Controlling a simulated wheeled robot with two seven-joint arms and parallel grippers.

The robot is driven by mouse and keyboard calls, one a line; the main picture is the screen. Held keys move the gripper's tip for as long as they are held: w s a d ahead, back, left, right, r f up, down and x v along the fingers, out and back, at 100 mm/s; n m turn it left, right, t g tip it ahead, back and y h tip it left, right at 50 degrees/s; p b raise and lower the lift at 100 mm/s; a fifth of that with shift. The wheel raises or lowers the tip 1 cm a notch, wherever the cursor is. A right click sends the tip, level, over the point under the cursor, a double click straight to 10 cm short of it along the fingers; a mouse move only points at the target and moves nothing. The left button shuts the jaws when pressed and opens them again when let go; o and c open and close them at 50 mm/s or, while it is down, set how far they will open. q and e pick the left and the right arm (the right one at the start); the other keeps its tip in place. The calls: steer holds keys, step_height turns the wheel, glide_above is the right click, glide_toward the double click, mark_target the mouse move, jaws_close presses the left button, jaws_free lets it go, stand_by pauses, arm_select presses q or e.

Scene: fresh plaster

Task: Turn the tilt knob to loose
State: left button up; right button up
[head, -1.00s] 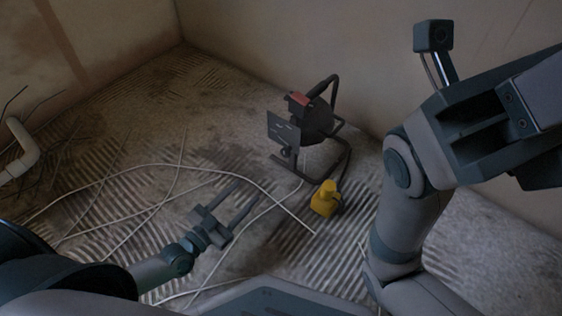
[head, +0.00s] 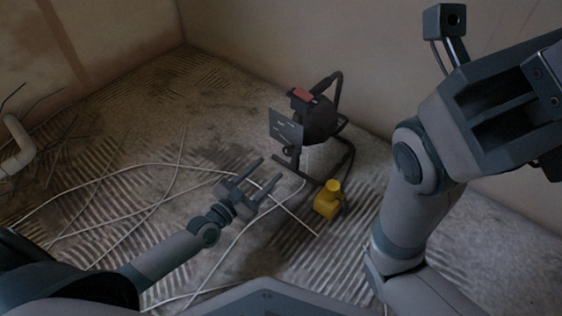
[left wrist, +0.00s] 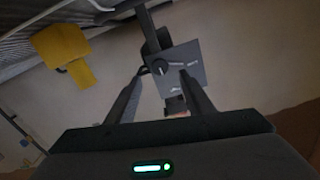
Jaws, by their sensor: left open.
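A dark work lamp on a tubular stand (head: 322,118) stands on the floor near the back wall. Its dark square plate (head: 285,127) has small pale markings, too small to read. In the left wrist view the plate (left wrist: 195,58) carries a round dark knob with a pale pointer line (left wrist: 158,69). My left gripper (head: 271,169) is open and empty, in front of and below the plate in the head view. In the left wrist view its fingers (left wrist: 160,78) stand apart, one on each side of the knob; contact cannot be told. My right gripper is out of view.
A yellow object (head: 327,200) sits on the floor just right of my left gripper. Thin pale cables (head: 150,166) lie loose across the ridged floor. A pale pipe (head: 19,150) stands at the left edge. My right arm fills the right side.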

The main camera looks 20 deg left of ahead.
mark_target(286, 153)
arm_select(q)
steer(key=b+x, duration=0.2)
steer(key=x, duration=0.5)
steer(key=shift+w, duration=0.15)
steer(key=c, duration=1)
